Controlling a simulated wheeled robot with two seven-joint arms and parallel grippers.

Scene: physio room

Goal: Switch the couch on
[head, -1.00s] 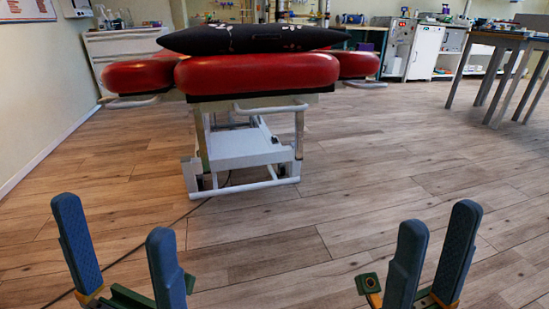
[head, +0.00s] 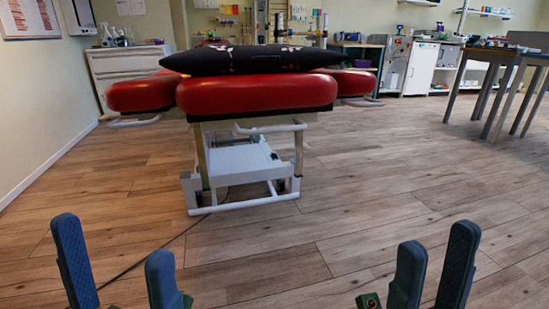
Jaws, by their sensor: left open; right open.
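The couch (head: 257,91) stands ahead in the head view, with red padded sections on a white metal frame (head: 240,163). A dark patterned pillow (head: 250,60) lies on top of it. No switch or control can be made out on it. A dark cable (head: 150,254) runs over the floor from the couch's base toward my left gripper. My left gripper (head: 118,262) is open and empty at the lower left. My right gripper (head: 434,268) is open and empty at the lower right. Both are well short of the couch.
A white drawer cabinet (head: 128,73) stands behind the couch at left, by the wall. A grey table (head: 510,58) with items on it stands at the right. White cabinets (head: 420,70) are at the back right.

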